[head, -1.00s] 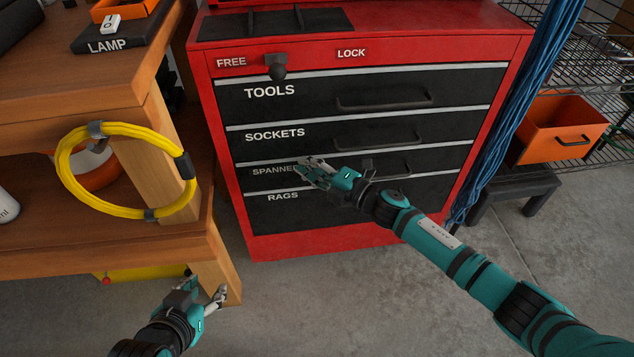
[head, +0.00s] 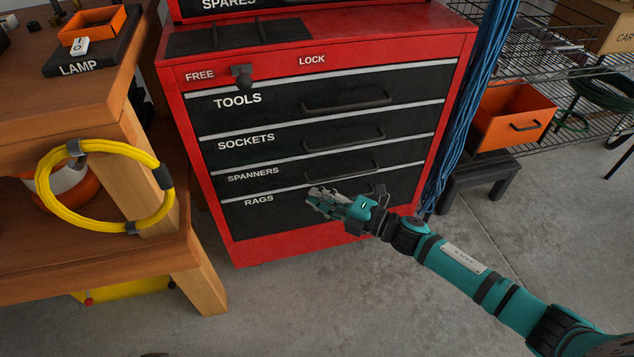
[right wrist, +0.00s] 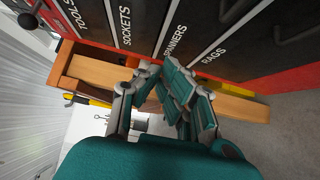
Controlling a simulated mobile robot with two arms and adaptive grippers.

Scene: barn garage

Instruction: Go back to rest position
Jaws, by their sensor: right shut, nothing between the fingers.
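My right gripper (head: 318,200) is in front of the RAGS drawer (head: 270,218) of the red tool cabinet (head: 330,235) in the head view. Its fingers are shut and hold nothing. In the right wrist view the gripper (right wrist: 155,75) shows at the centre, with the cabinet's drawer fronts beyond it. Whether it touches the drawer front cannot be told. The TOOLS (head: 275,110), SOCKETS (head: 290,140) and SPANNERS (head: 290,172) drawers above look closed. My left gripper is out of the head view.
A wooden workbench (head: 195,265) stands at the left, with a yellow cable coil (head: 50,195) on its side. At the right are blue cables (head: 468,110), a dark stool (head: 485,178) and an orange bin (head: 500,115). The concrete floor (head: 330,310) in front is clear.

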